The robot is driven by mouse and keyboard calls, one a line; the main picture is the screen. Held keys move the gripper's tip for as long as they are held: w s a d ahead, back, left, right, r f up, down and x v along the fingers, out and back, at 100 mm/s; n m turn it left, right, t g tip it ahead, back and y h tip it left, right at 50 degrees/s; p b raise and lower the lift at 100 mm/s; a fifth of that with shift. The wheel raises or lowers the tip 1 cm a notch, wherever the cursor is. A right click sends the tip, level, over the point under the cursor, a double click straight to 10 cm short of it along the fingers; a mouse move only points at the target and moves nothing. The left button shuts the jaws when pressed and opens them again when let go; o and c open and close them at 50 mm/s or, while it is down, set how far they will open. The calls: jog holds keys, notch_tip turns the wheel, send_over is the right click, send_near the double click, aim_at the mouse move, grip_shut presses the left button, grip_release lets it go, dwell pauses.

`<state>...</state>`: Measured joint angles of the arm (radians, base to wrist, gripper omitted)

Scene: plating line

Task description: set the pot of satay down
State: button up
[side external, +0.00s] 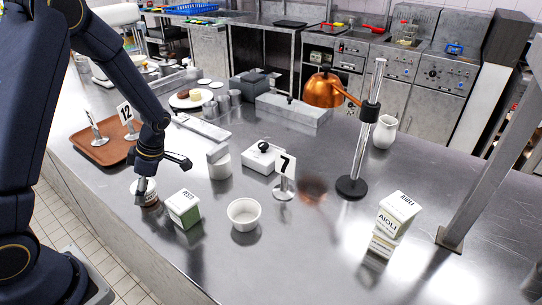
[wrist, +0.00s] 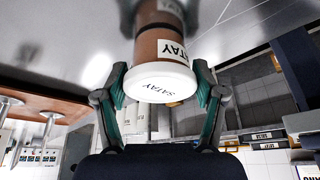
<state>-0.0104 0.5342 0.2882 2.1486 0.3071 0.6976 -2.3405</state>
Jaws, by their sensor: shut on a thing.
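The pot of satay (wrist: 163,82) is a brown jar with a white lid and a white label, both lettered SATAY. In the wrist view it sits between the two green-padded fingers of my gripper (wrist: 160,92), which is shut on it. In the side view the pot (side external: 149,198) is low at the counter's near left edge, partly hidden by my gripper (side external: 163,180). Its reflection shows close to its base in the steel; I cannot tell whether the base touches the counter.
A brown tray (side external: 91,153) with number stands lies left. A pesto box (side external: 184,209) stands close right of the pot, then a white bowl (side external: 244,214), a number 7 stand (side external: 284,181) and stacked aioli boxes (side external: 394,218).

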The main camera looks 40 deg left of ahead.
jog(key=o, duration=1.2)
jog(key=shift+f, duration=0.1)
jog(key=v, duration=1.1)
jog(key=s+d+r+m+t+h, duration=0.1)
jog(key=s+d+r+m+t, duration=0.3)
jog(key=m, duration=0.9)
jog(key=s+d+r+m+t+h, duration=0.2)
jog(key=s+d+r+m+t, duration=0.2)
jog(key=m, duration=1)
jog(key=s+d+r, duration=0.2)
jog(key=d+r, duration=0.1)
jog(key=r, duration=0.1)
jog(key=shift+s+d+r+t, duration=0.15)
jog(key=shift+s+d+t, duration=0.1)
jog(key=shift+t, duration=0.15)
